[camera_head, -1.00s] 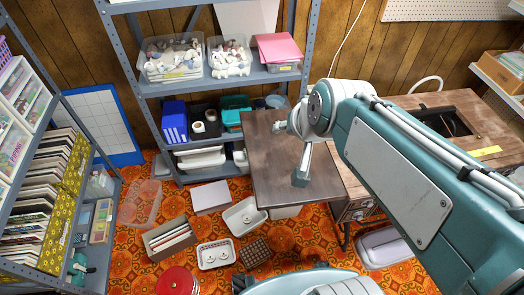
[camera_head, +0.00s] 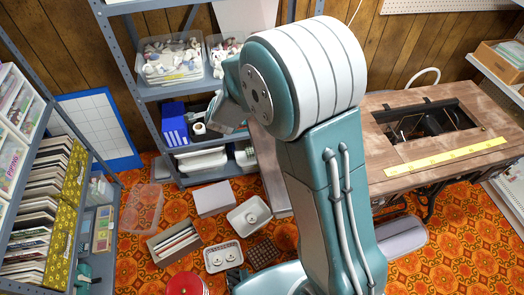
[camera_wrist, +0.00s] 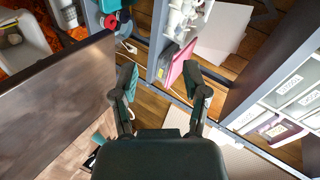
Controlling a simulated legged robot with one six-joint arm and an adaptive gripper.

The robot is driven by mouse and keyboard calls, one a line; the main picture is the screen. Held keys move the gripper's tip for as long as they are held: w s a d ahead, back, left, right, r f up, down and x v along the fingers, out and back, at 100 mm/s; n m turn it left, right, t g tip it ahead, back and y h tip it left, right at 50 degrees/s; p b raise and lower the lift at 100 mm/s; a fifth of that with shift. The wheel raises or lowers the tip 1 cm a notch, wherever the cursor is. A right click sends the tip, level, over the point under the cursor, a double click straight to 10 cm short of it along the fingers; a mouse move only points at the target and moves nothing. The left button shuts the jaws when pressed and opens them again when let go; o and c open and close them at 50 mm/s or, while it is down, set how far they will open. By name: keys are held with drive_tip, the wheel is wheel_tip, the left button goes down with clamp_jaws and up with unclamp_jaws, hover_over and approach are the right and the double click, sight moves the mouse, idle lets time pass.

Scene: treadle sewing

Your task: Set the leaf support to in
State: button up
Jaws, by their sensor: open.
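The sewing table (camera_head: 390,172) stands at the right, its machine well open. A strip of the brown table leaf (camera_head: 270,170) shows left of my arm; my arm hides the rest. A broad dark brown panel, apparently the leaf (camera_wrist: 50,110), fills the left of the wrist view. My gripper (camera_wrist: 160,76) is open, its two fingers apart with nothing between them. It is beside the panel's edge, not touching it in the picture. I cannot make out the leaf support in either view.
A grey shelf rack (camera_head: 170,88) stands behind, and a pink folder (camera_wrist: 180,60) on it appears beyond my fingers. Another shelf unit (camera_head: 58,130) is at the left. Bins, including a white one (camera_head: 222,257), cover the floor near the leaf. A yellow tape (camera_head: 445,160) lies on the table.

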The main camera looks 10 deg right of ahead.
wheel_tip(320, 180, down, 8)
drive_tip(key=w+m+h, duration=0.2)
drive_tip(key=m+h, duration=0.1)
drive_tip(key=m, duration=0.1)
drive_tip(key=s+d+f+m+h, duration=0.2)
drive_tip(key=s+f+h, duration=0.15)
drive_tip(key=f, duration=0.25)
drive_tip(key=s+d+f+m+t+h, duration=0.1)
drive_tip(key=s+f+m+h, duration=0.25)
drive_tip(key=f, duration=0.35)
drive_tip(key=s+d+f+m+h, duration=0.2)
drive_tip(key=s+f, duration=0.2)
drive_tip(key=f, duration=0.2)
drive_tip(key=shift+n, duration=0.25)
drive_tip(key=x, duration=1.1)
drive_tip(key=shift+w+a+f, duration=0.1)
drive_tip(key=shift+w+a, duration=0.05)
drive_tip(key=shift+w, duration=0.05)
drive_tip(key=shift+c, duration=0.3)
clamp_jaws()
